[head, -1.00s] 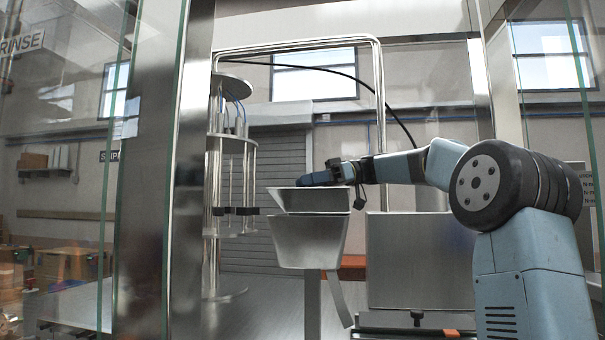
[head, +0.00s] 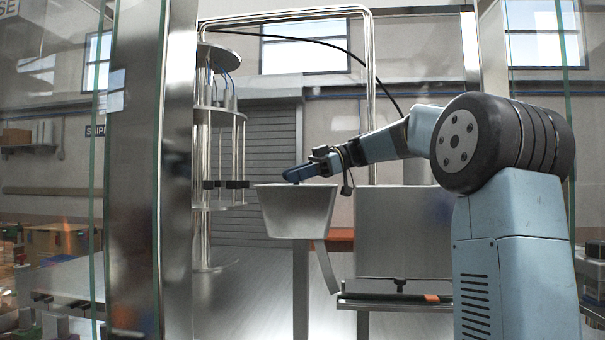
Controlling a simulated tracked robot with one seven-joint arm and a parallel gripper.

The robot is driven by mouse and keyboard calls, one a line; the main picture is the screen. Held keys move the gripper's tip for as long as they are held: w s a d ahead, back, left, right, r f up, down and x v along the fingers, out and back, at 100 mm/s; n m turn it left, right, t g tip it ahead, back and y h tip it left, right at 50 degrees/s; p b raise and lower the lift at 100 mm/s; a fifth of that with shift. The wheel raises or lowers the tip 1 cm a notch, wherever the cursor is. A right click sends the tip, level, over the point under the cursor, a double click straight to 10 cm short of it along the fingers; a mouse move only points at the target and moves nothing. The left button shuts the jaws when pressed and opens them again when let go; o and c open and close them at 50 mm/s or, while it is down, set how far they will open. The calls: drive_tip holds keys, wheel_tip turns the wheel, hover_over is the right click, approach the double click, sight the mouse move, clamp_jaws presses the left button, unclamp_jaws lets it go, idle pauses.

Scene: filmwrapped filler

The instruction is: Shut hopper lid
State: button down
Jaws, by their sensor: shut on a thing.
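The steel hopper (head: 297,212) stands near the middle, a tapered metal bin on a post. Its lid is now seen nearly edge-on as a thin line along the hopper's top rim (head: 272,186); no raised panel shows above it. Whether a narrow gap is left cannot be told from this angle. My gripper (head: 294,176) reaches in from the right, low over the hopper's top. Its blue fingers are shut on the lid at the top, and they hide the gripped part.
A steel box (head: 405,232) stands right of the hopper, with a shelf (head: 395,300) below. A rod-and-disc filler unit (head: 220,140) stands close at the left. A steel post (head: 135,170) and glass panels frame the cell. A bent tube frame (head: 365,90) rises behind.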

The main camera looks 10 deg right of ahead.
drive_tip(key=shift+f, duration=0.2)
drive_tip(key=c, duration=0.8)
unclamp_jaws()
drive_tip(key=shift+a, duration=0.1)
drive_tip(key=shift+v, duration=3.75)
